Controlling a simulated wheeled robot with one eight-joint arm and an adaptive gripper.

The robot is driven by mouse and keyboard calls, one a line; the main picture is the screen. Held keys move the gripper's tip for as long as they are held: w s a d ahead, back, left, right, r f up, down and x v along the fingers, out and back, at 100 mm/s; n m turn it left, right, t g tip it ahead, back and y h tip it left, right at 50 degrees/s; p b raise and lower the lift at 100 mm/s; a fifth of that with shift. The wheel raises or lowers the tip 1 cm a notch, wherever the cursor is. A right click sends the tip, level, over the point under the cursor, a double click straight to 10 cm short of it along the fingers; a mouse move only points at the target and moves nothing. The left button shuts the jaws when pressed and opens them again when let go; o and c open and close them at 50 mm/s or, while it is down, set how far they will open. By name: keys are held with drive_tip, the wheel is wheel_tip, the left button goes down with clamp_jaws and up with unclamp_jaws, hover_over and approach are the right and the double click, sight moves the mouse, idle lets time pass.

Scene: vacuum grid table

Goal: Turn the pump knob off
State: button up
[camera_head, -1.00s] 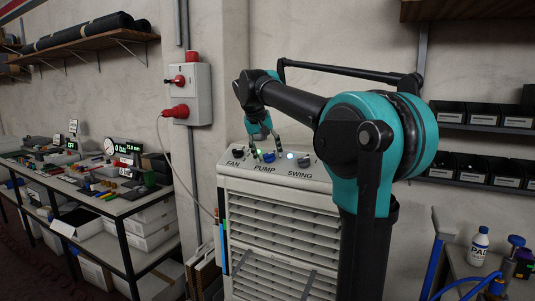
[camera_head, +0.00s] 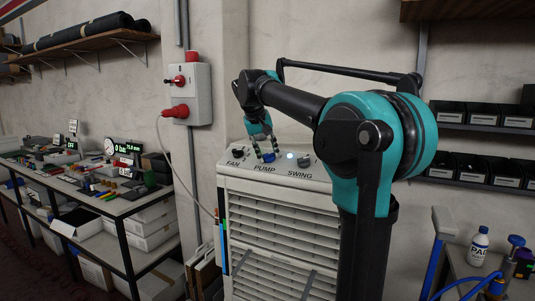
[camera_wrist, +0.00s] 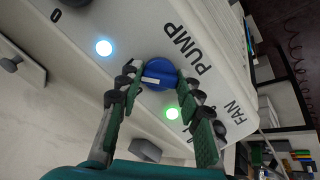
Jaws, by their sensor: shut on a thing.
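The blue pump knob (camera_wrist: 158,70) sits on the white panel beside the printed word PUMP. A pale mark shows on its face. My gripper (camera_wrist: 157,78) is shut on it, with one finger against each side in the wrist view. In the head view, the knob (camera_head: 268,157) shows low between the fingertips of my gripper (camera_head: 266,152). A green light (camera_wrist: 172,113) glows near the knob, and a bright blue-white light (camera_wrist: 104,47) glows on its other side.
The panel tops a white louvred cooler (camera_head: 270,225). A dark FAN knob (camera_head: 238,153) and a SWING knob (camera_head: 304,160) flank the pump knob. A wall switch box (camera_head: 190,95) with red plug is behind. A cluttered bench (camera_head: 150,200) stands left.

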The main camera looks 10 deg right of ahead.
drive_tip(key=n, duration=1)
drive_tip(key=shift+h, duration=0.3)
drive_tip(key=shift+n, duration=0.4)
drive_tip(key=o, duration=1.2)
drive_tip(key=shift+c, duration=0.2)
drive_tip(key=v, duration=1.2)
drive_tip(key=shift+s+f, duration=0.1)
drive_tip(key=shift+s, duration=0.05)
